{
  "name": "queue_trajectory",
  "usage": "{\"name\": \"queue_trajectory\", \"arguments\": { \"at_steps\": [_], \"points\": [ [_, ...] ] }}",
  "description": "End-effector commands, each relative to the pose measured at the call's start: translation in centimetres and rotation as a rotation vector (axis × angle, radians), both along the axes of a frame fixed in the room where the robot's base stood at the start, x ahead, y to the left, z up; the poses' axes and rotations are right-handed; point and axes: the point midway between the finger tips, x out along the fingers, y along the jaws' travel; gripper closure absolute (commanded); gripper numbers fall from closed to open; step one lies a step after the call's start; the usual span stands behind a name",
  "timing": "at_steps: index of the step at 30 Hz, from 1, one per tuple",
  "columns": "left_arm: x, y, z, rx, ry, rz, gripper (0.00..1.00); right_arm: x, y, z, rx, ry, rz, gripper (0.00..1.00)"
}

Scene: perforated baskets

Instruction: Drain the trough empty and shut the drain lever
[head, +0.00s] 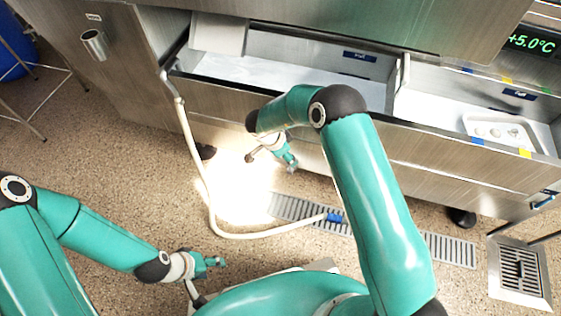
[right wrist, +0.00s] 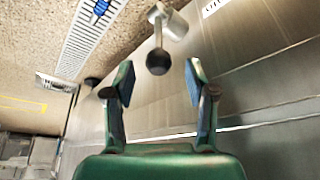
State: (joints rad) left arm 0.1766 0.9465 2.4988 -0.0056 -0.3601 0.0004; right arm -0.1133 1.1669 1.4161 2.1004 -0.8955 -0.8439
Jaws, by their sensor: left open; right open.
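The steel trough (head: 255,99) runs along the counter. Its long left section has a pale floor or contents; I cannot tell if that is water. In the right wrist view the drain lever, a short rod with a black ball knob (right wrist: 158,62), sticks out from a metal stub under the steel front. My right gripper (right wrist: 159,82) is open, its blue-padded fingers either side of the knob's line, with no clear contact. In the head view my right gripper (head: 290,165) is below the trough front, partly hidden by my arm. My left gripper (head: 215,262) is open and empty over the floor.
A pale hose (head: 201,185) drops from the trough's left end and ends in a blue tip (head: 335,217) at the floor drain grating (head: 445,248). The trough's right section holds a tray (head: 476,119) of small round items. A display reads +5.0°C.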

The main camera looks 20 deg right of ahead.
Motion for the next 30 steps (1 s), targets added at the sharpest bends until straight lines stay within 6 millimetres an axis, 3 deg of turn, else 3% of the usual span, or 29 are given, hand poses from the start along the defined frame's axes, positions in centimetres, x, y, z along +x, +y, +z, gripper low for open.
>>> {"name": "queue_trajectory", "arguments": {
  "at_steps": [6, 16, 26, 30],
  "points": [
    [0.0, 0.0, -0.9, 0.0, 0.0, 0.0, 0.44, 0.1, -0.8, -2.0, 0.0, 0.001, -0.001, 0.44],
    [0.0, 0.0, -0.9, 0.0, 0.0, 0.0, 0.44, 0.2, -0.9, -2.1, 0.0, 0.0, -0.001, 0.44],
    [0.0, 0.0, -0.9, 0.0, 0.0, 0.0, 0.44, 0.2, -0.9, -2.1, 0.0, -0.001, -0.001, 0.97],
    [0.0, 0.0, -0.9, 0.0, 0.0, 0.0, 0.44, 0.3, -0.9, -2.1, 0.001, -0.003, -0.001, 1.0]
  ]
}}
